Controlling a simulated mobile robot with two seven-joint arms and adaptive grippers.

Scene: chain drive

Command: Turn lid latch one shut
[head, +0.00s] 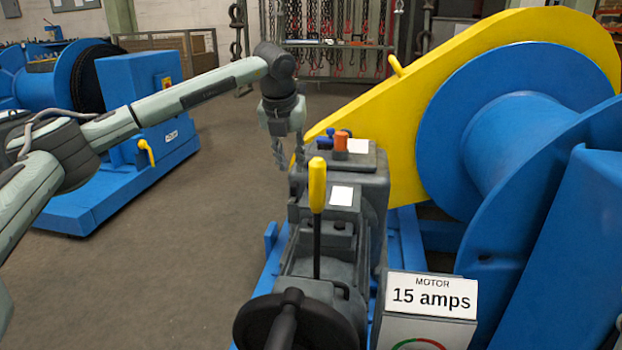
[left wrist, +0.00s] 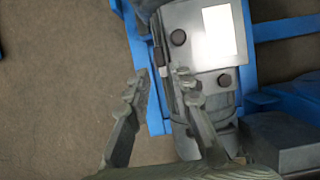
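My left gripper (head: 287,158) hangs pointing down at the left side of the grey machine housing (head: 350,175). In the left wrist view the left gripper (left wrist: 161,80) is open, with a gap between its two fingertips. A small dark part (left wrist: 160,58) on the housing's edge shows just beyond that gap. It may be lid latch one, but I cannot tell for sure. Whether a finger touches it is unclear. The grey housing (left wrist: 195,65) carries a white label and dark round knobs. My right gripper is not in view.
A yellow guard (head: 400,130) and a blue drum (head: 510,140) stand to the right. A yellow-topped lever (head: 317,185) and a dark handwheel (head: 285,320) are at the front, beside a motor sign (head: 432,294).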

